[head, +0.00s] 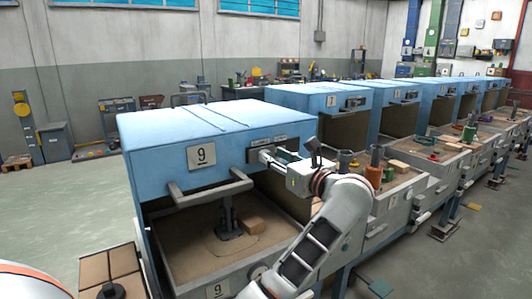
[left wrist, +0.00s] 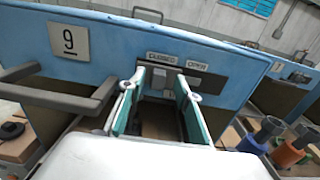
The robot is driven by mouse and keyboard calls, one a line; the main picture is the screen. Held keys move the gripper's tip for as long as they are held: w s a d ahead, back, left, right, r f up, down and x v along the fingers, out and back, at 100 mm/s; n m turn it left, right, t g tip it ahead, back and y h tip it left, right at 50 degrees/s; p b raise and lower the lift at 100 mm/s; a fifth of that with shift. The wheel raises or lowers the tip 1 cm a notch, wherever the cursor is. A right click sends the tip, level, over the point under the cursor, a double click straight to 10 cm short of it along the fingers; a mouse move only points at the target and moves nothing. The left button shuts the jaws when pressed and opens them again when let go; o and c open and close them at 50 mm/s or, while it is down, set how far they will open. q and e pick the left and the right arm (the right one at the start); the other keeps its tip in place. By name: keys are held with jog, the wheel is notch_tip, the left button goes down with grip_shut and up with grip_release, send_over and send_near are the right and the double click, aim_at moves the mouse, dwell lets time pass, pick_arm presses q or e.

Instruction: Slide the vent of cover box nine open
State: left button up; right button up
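Cover box nine (head: 165,148) is a blue cover with a "9" plate and a grey bar handle in front; it also shows in the left wrist view (left wrist: 110,52). Its vent (left wrist: 215,81) is a dark strip on the front face under the labels "CLOSED" and "OPEN". A light grey tab (left wrist: 159,78) sits below the "CLOSED" label. My left gripper (left wrist: 161,74) is open, with its fingertips on either side of the tab; contact cannot be told. In the head view my left gripper (head: 264,156) is at the vent plate (head: 290,142). My right gripper is not in view.
The bar handle (head: 208,192) juts out left of my gripper. Box seven (head: 310,97) and more blue boxes run off to the right. Open floor lies at the left.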

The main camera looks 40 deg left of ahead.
aim_at(269, 153)
pick_arm(q)
jog(key=x, duration=0.5)
grip_shut()
